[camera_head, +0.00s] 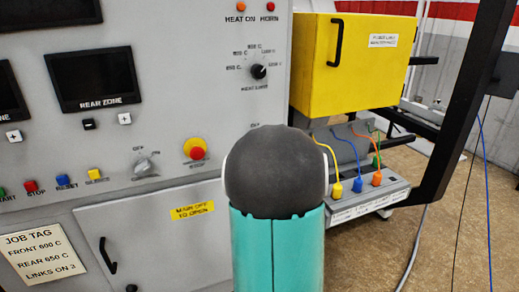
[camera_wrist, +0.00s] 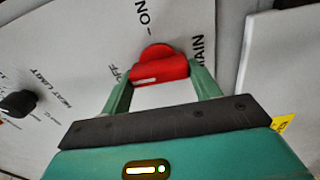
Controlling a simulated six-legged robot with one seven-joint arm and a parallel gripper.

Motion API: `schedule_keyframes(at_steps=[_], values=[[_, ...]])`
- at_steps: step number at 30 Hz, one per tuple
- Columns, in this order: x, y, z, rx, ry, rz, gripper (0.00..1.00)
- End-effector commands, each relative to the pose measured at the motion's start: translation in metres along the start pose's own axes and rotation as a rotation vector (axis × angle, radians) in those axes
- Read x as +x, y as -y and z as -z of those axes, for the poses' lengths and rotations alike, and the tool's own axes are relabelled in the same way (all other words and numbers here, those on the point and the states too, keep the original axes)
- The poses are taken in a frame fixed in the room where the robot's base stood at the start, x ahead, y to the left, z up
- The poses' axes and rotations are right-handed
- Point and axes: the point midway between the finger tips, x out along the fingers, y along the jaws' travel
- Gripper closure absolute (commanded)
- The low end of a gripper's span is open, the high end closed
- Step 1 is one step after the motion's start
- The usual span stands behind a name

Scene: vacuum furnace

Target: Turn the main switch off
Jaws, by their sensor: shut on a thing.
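The main switch (camera_wrist: 162,66) is a red knob on the grey panel in the wrist view, with the letters MAIN, ON and OFF printed around it. My gripper (camera_wrist: 161,75) has its two green fingers on either side of the red handle and is shut on it. A white mark shows on the handle's left part, close to the OFF letters. Whether the handle points fully at OFF I cannot tell. In the head view my own arm hides the main switch and my gripper.
In the head view a red emergency button (camera_head: 195,150) and a grey rotary switch (camera_head: 145,164) sit left of my arm. A yellow box (camera_head: 352,62) and a cable panel (camera_head: 362,198) stand to the right. A black heat limit knob (camera_wrist: 18,103) shows in the wrist view.

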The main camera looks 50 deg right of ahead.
Motion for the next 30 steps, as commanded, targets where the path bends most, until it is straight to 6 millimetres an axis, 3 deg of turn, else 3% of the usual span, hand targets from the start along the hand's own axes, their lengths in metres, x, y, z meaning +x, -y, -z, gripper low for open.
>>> schedule_keyframes(at_steps=[17, 18, 21, 30], values=[[-0.0001, 0.0001, -0.0002, -0.041, 0.000, 0.000, 0.61], [-0.0001, 0.0001, -0.0002, -0.041, 0.000, 0.000, 0.34], [-0.0001, 0.0001, -0.0002, -0.040, 0.000, 0.000, 0.16], [-0.0012, 0.0001, -0.0002, -0.039, 0.000, 0.000, 0.16]])
